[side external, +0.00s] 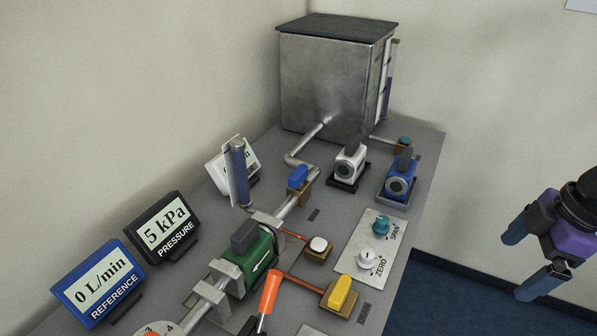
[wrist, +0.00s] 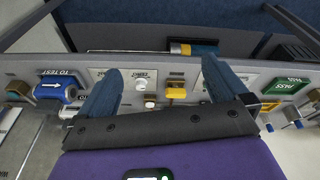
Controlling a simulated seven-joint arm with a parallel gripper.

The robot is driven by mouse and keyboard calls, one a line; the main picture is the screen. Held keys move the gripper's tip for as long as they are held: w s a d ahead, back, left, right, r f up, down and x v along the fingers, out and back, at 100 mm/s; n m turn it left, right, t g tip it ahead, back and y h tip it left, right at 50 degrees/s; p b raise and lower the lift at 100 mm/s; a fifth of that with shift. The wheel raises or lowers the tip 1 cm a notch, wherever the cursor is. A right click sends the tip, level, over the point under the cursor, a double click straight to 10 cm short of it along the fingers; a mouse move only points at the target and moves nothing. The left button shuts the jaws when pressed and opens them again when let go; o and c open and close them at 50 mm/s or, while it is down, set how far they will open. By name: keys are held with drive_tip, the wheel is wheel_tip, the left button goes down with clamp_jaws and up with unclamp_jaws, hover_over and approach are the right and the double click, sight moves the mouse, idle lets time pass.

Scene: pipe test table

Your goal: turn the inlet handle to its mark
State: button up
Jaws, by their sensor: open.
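A blue handle (side external: 299,177) sits on a brass valve in the pipe from the metal tank (side external: 335,80). It seems to be the inlet handle, but no label or mark for it is readable. My gripper (side external: 515,266) is open and empty, off the table's right side, well apart from every handle. In the wrist view its two blue fingers (wrist: 162,70) are spread, with a yellow handle (wrist: 176,90) beyond, between them.
A green flow body (side external: 250,262) sits in the main pipe. White and blue pumps (side external: 400,182) stand near the tank. A plate with SPAN and ZERO knobs (side external: 381,226) lies near the right edge. Displays (side external: 165,228) line the left.

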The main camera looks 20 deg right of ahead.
drive_tip(key=w+a+f+m+t+y, duration=0.15)
drive_tip(key=w+a, duration=0.25)
drive_tip(key=w, duration=0.4)
drive_tip(key=w+a+t+y, duration=0.2)
drive_tip(key=w+a, duration=0.3)
drive_tip(key=w, duration=0.3)
drive_tip(key=m+t+y, duration=0.1)
drive_tip(key=t+y, duration=0.3)
approach(302, 172)
drive_tip(key=x, duration=1.1)
drive_tip(key=c, duration=1)
